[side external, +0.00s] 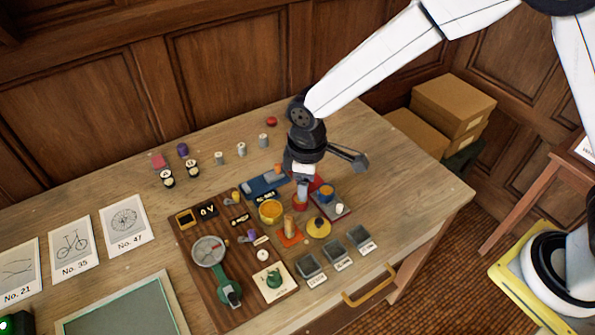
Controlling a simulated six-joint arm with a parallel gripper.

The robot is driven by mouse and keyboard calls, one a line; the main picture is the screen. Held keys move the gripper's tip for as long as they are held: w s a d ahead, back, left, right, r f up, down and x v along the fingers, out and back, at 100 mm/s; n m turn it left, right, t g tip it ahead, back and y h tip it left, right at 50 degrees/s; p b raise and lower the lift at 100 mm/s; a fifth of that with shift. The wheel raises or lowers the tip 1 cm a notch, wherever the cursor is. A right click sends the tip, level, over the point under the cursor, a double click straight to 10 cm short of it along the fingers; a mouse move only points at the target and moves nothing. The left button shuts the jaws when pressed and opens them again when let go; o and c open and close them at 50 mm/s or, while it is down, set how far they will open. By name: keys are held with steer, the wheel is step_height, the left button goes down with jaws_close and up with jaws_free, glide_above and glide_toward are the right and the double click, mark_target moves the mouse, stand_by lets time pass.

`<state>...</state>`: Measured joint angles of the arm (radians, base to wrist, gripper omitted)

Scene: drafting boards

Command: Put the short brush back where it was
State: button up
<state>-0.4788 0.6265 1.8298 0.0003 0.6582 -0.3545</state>
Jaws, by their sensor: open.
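My gripper (302,185) points down over the right part of the brown board (190,240), just above a small red holder (300,203). The fingers are small and partly merged with a pale blue-grey shape below them, so I cannot tell finger from object there. The jaws are open. I cannot make out the short brush with certainty; it may be hidden by the gripper or too small to tell. A tan upright piece (289,224) stands on an orange square just in front and to the left of the gripper.
A yellow bowl (270,211), a yellow disc (319,228), a blue tray (265,184) and a round gauge with green handle (208,251) crowd the area. Grey bins (335,252) line the front. Small pots (241,149) stand behind. Table is clear at right (420,185).

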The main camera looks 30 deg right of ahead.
steer(key=s+d+r+m, duration=0.2)
steer(key=s+d+m, duration=0.1)
steer(key=d, duration=0.4)
steer(key=s+d+r+m+t, duration=0.1)
steer(key=s+d+r+m, duration=0.1)
steer(key=s+d, duration=0.3)
steer(key=s+d+r+m+t, duration=0.1)
steer(key=s+d+m, duration=0.3)
steer(key=d, duration=0.5)
steer(key=shift+r+m, duration=0.3)
steer(key=shift+r, duration=0.1)
